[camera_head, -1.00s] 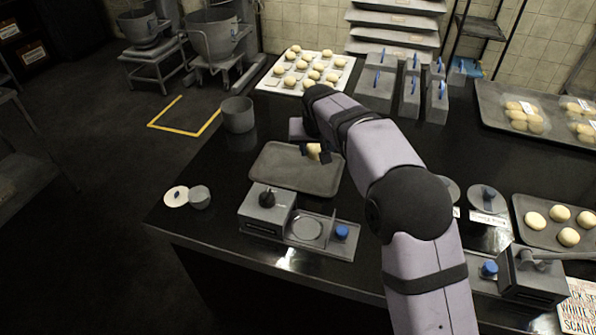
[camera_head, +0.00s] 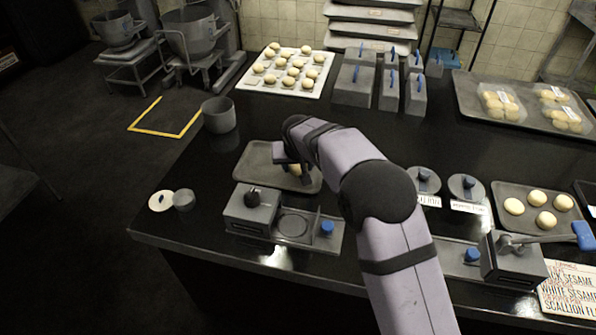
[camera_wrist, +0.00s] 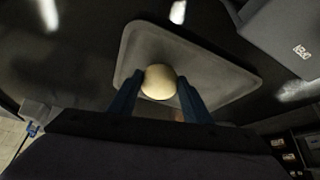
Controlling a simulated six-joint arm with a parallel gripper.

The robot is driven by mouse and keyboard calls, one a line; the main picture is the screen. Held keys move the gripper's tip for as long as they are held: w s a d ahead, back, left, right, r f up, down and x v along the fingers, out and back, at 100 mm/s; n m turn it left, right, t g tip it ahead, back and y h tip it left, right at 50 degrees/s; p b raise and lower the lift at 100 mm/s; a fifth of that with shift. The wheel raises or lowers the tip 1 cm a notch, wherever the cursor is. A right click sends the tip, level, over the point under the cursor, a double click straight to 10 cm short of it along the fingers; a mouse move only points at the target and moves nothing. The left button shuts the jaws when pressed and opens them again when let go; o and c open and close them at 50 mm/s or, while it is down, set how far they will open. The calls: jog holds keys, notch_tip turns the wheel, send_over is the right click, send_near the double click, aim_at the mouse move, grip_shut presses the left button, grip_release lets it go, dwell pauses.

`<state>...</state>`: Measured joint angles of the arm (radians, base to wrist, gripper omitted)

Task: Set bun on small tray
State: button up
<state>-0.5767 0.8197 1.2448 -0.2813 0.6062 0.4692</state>
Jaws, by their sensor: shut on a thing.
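The bun (camera_wrist: 159,82) is pale and round, held between the two fingers of my gripper (camera_wrist: 157,97) in the wrist view. In the head view the bun (camera_head: 295,170) is partly hidden by my gripper (camera_head: 293,172). The small tray (camera_head: 255,160) is a flat grey tray with rounded corners on the black counter. It lies under the bun in the wrist view too (camera_wrist: 215,75). My gripper is shut on the bun low over the tray's right part. I cannot tell whether the bun touches the tray.
A grey device with a black knob (camera_head: 254,207) stands just in front of the tray. A grey pot (camera_head: 219,115) stands behind it to the left. A white board of buns (camera_head: 275,88) is at the back. A tray with several buns (camera_head: 507,190) is at the right.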

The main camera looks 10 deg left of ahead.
aim_at(299, 180)
jog(key=shift+f, duration=1.35)
jog(key=shift+s+f, duration=0.1)
jog(key=shift+f, duration=0.35)
jog(key=shift+s+d+f+b, duration=0.15)
jog(key=shift+f+b, duration=0.1)
jog(key=shift+b, duration=0.15)
jog(key=o, duration=1.2)
jog(key=shift+f, duration=0.1)
jog(key=shift+c, duration=0.2)
jog(key=shift+s, duration=0.1)
jog(key=shift+r+p, duration=0.5)
jog(key=shift+r, duration=0.2)
jog(key=b+v, duration=0.2)
jog(key=v, duration=1)
jog(key=shift+w, duration=0.25)
